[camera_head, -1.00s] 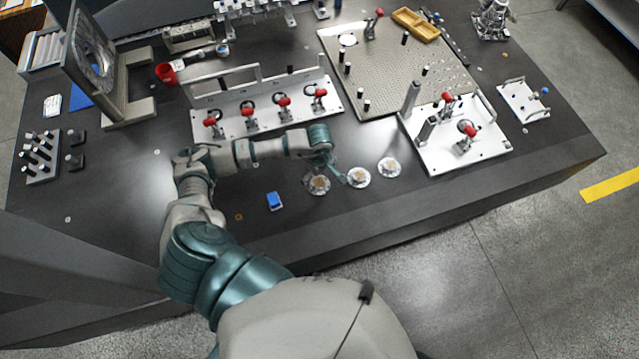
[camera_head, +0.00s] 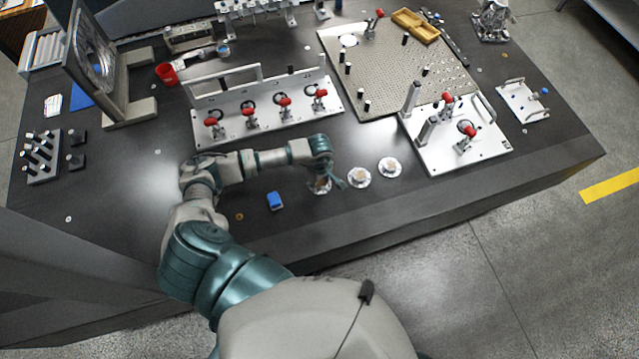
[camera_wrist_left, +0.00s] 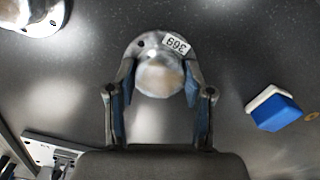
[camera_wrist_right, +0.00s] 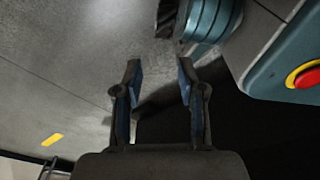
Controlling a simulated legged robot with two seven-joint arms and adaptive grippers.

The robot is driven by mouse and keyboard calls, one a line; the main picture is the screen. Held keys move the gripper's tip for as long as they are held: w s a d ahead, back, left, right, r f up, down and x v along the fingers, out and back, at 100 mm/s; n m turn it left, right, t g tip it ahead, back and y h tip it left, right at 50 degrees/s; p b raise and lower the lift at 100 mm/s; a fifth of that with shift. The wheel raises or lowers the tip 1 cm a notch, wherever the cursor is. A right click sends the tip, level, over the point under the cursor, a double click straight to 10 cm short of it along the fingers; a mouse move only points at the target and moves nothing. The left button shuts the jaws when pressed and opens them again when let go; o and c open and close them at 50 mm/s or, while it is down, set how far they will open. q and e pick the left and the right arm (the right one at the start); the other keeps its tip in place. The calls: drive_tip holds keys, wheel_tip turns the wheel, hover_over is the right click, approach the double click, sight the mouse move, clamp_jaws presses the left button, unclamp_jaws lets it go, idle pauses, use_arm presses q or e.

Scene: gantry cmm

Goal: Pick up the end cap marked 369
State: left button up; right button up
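The end cap marked 369 (camera_wrist_left: 160,75) is a round silvery flange with a pale raised hub and a white label, upside down in the left wrist view. In the head view this cap (camera_head: 319,188) is the leftmost of three on the dark table, partly hidden by my gripper. My left gripper (camera_head: 332,183) is low over it. In the left wrist view its fingers (camera_wrist_left: 158,80) are open, one on each side of the hub; contact cannot be told. My right gripper (camera_wrist_right: 159,72) is open and empty, away over the floor.
Two similar caps (camera_head: 359,177) (camera_head: 390,167) lie close to the right. A blue block (camera_head: 275,201) lies to the left. A clamp fixture plate (camera_head: 265,119) with red-tipped clamps stands behind. The table's front edge is near; table between block and edge is clear.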

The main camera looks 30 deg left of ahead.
use_arm(q)
drive_tip(key=shift+s+f, duration=0.2)
drive_tip(key=shift+f, duration=0.05)
drive_tip(key=shift+c, duration=1.1)
drive_tip(key=shift+f, duration=0.1)
